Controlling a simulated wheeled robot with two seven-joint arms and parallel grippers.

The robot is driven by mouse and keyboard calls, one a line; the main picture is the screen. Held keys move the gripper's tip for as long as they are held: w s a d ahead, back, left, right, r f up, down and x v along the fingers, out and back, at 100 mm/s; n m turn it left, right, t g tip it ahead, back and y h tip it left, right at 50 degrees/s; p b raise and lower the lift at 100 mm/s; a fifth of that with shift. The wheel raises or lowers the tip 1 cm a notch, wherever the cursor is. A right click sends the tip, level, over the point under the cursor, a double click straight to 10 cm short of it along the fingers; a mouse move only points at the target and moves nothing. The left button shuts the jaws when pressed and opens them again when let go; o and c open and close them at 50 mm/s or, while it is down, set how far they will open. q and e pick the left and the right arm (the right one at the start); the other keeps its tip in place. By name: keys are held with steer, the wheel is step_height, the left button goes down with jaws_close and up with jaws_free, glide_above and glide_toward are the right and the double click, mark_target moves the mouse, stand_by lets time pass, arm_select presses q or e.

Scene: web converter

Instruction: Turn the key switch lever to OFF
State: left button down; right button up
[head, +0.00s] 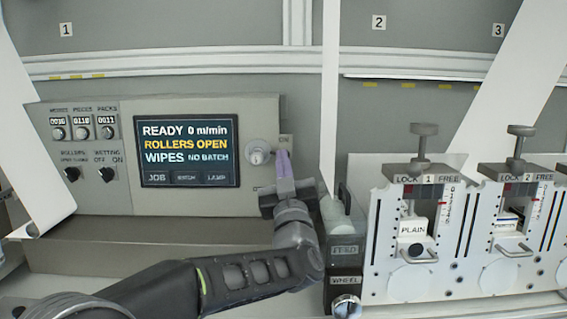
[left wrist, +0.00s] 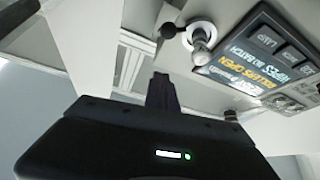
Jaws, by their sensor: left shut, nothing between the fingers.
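A round silver key switch (head: 259,152) sits on the grey control panel just right of the screen. Its label is hidden or too small to read. In the left wrist view it shows as a round collar with a short lever (left wrist: 201,38) sticking out. My left gripper (head: 284,163) is in front of the panel's right end, close to the right of the switch and apart from it. Its fingers are shut and empty, pointing up in the head view. In the left wrist view the shut fingers (left wrist: 162,90) point toward the panel, below and left of the switch. My right gripper is not in view.
The screen (head: 188,151) reads READY, ROLLERS OPEN. ROLLERS (head: 72,174) and WETTING (head: 106,174) knobs sit left of it. A white web strip (head: 331,80) and a dark FEED block (head: 345,250) stand right of my gripper. Stamp units (head: 412,255) stand farther right.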

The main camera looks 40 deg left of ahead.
arm_select(q)
steer(key=p+x, duration=0.2)
steer(key=x, duration=0.6)
steer(key=shift+w+f, duration=0.25)
steer(key=shift+f, duration=0.75)
steer(key=shift+w+f, duration=0.3)
steer(key=shift+f, duration=0.65)
steer(key=shift+d+f, duration=0.1)
